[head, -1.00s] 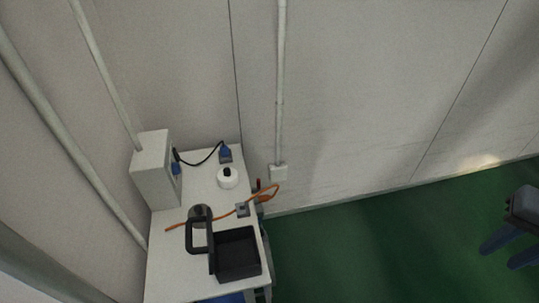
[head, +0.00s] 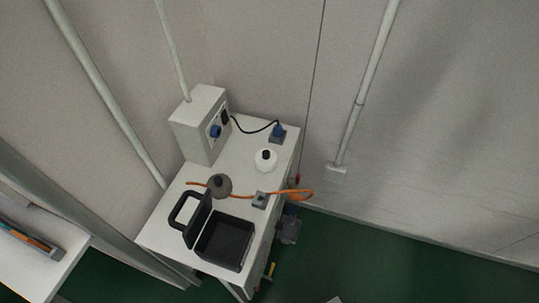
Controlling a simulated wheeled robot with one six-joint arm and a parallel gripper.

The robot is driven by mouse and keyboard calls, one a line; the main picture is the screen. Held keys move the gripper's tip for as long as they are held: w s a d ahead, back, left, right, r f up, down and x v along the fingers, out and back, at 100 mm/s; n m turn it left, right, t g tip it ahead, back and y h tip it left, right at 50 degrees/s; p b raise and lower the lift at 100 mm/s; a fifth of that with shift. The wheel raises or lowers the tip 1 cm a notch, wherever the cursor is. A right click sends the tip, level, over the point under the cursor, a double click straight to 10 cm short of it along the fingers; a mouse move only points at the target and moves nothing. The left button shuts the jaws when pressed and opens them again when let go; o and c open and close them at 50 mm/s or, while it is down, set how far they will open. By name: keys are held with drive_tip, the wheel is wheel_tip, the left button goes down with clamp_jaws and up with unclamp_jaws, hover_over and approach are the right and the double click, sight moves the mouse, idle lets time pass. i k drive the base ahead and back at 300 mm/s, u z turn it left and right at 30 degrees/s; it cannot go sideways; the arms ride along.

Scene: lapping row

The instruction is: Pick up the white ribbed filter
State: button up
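I see no thing that I can clearly make out as a white ribbed filter. A small round white object with a dark top (head: 265,161) stands on the white table (head: 245,137) near its back right. Ribs cannot be made out on it at this size. My gripper is not in view.
On the table are a grey box with a blue plug (head: 199,125), an open black case (head: 224,241), a round grey object (head: 219,186), an orange cable (head: 240,195) and a small grey block (head: 260,200). Another white surface (head: 45,270) is at lower left. Green floor (head: 390,265) lies clear at right.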

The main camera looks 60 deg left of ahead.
sight(265, 159)
drive_tip(key=u, duration=0.55)
drive_tip(key=i, duration=0.7)
drive_tip(key=u, duration=1.2)
drive_tip(key=i, duration=0.35)
drive_tip(key=u, duration=0.25)
